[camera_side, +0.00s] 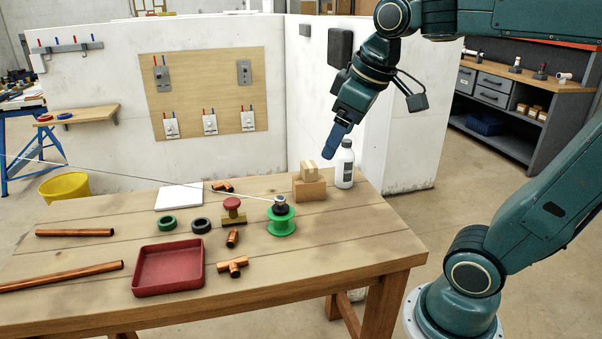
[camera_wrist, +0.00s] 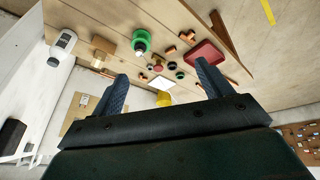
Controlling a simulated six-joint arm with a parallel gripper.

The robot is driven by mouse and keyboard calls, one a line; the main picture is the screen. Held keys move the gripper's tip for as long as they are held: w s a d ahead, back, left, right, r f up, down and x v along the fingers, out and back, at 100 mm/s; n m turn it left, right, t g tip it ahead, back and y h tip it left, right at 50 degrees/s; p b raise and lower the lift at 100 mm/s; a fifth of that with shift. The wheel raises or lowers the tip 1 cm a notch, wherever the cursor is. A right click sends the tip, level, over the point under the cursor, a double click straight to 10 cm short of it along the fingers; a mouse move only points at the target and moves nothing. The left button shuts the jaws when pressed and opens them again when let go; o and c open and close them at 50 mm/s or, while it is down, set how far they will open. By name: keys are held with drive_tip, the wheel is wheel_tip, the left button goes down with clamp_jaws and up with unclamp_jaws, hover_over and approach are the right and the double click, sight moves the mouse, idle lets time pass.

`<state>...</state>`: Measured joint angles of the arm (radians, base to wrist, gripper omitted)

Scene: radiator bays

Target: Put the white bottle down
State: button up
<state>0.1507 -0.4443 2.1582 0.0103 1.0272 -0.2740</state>
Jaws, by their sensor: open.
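The white bottle (camera_side: 345,166), with a dark cap, stands upright on the wooden table (camera_side: 330,215) near its back right corner. It also shows at the upper left of the wrist view (camera_wrist: 65,41), outside the space between my fingers. My gripper (camera_side: 333,155) is open and empty, its blue fingers pointing down just left of the bottle in the side view. In the wrist view my gripper (camera_wrist: 162,82) has its two fingers wide apart with nothing between them. I cannot tell the exact gap to the bottle.
A green spool (camera_side: 282,224), a red tray (camera_side: 168,269), copper pipes (camera_side: 65,277) and fittings lie farther left. A white wall (camera_side: 400,130) rises behind the table. The front right of the tabletop is clear.

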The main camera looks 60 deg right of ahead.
drive_tip(key=s+a+f+m+t, duration=0.1)
drive_tip(key=s+a+f, duration=0.3)
drive_tip(key=s+f, duration=0.2)
drive_tip(key=shift+s+y, duration=0.4)
drive_tip(key=shift+s, duration=0.5)
idle(0.5)
